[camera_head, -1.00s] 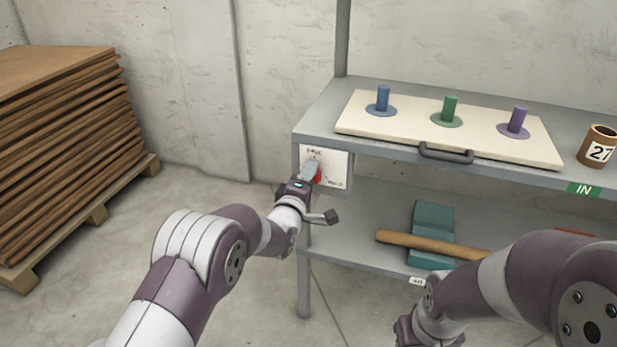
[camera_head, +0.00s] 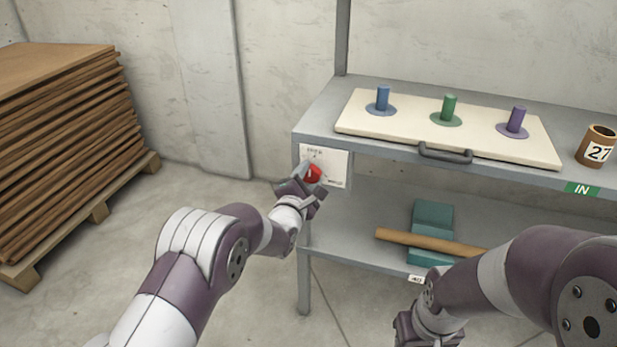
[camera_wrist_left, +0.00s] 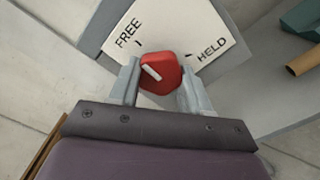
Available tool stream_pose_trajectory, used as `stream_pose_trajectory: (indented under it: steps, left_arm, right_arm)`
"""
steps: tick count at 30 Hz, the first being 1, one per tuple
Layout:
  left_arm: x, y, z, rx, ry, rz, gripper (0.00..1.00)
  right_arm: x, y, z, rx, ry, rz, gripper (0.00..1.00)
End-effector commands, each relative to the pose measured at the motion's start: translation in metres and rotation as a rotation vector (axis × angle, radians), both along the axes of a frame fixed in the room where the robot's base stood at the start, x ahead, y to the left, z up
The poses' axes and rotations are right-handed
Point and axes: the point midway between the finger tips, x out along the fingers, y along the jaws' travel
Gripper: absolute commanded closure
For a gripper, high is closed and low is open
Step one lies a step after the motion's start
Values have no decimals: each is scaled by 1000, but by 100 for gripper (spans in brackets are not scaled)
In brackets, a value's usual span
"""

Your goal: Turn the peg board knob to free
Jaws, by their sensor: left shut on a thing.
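The red knob (camera_head: 313,172) sits on a white plate (camera_head: 336,165) at the left front corner of the bench. In the left wrist view the knob (camera_wrist_left: 160,72) has a white pointer line, slanting up and left on the side of the word FREE. The word HELD is on the right side of the plate (camera_wrist_left: 180,30). My left gripper (camera_head: 310,177) is shut on the knob, with one finger on each side of it, and is rolled over at a tilt. My right arm reaches down at the lower right, its fingers out of view.
The cream peg board (camera_head: 400,129) with blue, green and purple pegs and a dark handle (camera_head: 445,153) lies on the bench top. A cup marked 27 (camera_head: 597,146) stands at right. A teal block and a wooden rod (camera_head: 405,239) lie below. Stacked boards (camera_head: 65,150) stand left.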

Motion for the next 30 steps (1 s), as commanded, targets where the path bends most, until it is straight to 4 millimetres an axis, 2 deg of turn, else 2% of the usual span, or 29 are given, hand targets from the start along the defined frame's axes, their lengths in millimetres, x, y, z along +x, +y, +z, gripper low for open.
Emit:
stream_pose_trajectory:
  steps: [20,21,22,23,30]
  left_arm:
    - [0,0,-2,-49,20,0,83]
    - [0,0,-2,-49,20,0,40]
    - [0,0,-2,-49,20,0,30]
    - [0,0,-2,-50,19,1,27]
    - [0,0,-1,-48,17,0,27]
  right_arm:
    - [0,0,1,0,0,0,57]
    - [0,0,1,0,0,0,57]
    - [0,0,1,0,0,0,57]
    - [0,0,1,0,0,0,57]
    - [0,0,1,0,0,0,57]
